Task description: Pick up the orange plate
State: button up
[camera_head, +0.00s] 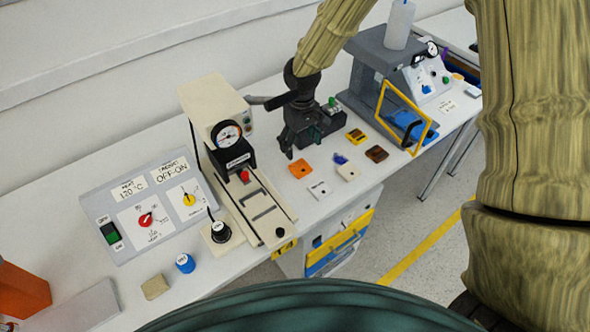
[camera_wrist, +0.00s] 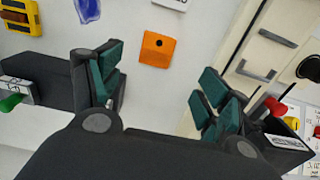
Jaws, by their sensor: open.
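The orange plate (camera_head: 300,168) is a small flat square lying on the white table, right of the cream press. In the wrist view the orange plate (camera_wrist: 157,49) shows a dark round hole near its top edge and lies ahead of the gap between my fingers. My gripper (camera_head: 300,140) is above the table just behind the plate in the head view. In the wrist view my gripper (camera_wrist: 160,92) has its two green-padded fingers wide apart with nothing between them. The plate is apart from both fingers.
The cream press (camera_head: 216,115) stands close on the left. White plates (camera_head: 320,190), a purple piece (camera_head: 340,158), a brown plate (camera_head: 376,153) and a yellow piece (camera_head: 356,136) lie nearby. A grey machine with a yellow frame (camera_head: 404,112) stands right. A control panel (camera_head: 150,205) is at left.

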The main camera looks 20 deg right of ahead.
jog(key=p, duration=0.1)
send_over(299, 165)
jog(key=shift+s+f, duration=0.25)
jog(key=shift+f, duration=1.1)
jog(key=shift+s+f, duration=0.2)
jog(key=shift+f, duration=1.1)
jog(key=shift+w+f+p, duration=0.15)
jog(key=shift+f+p, duration=0.4)
jog(key=shift+f, duration=0.15)
jog(key=shift+w+f+p, duration=0.15)
jog(key=shift+f+p, duration=0.4)
jog(key=shift+f, duration=0.15)
jog(key=shift+f+p, duration=0.3)
jog(key=shift+f, duration=0.9)
jog(key=shift+c, duration=0.2)
jog(key=c, duration=1.1)
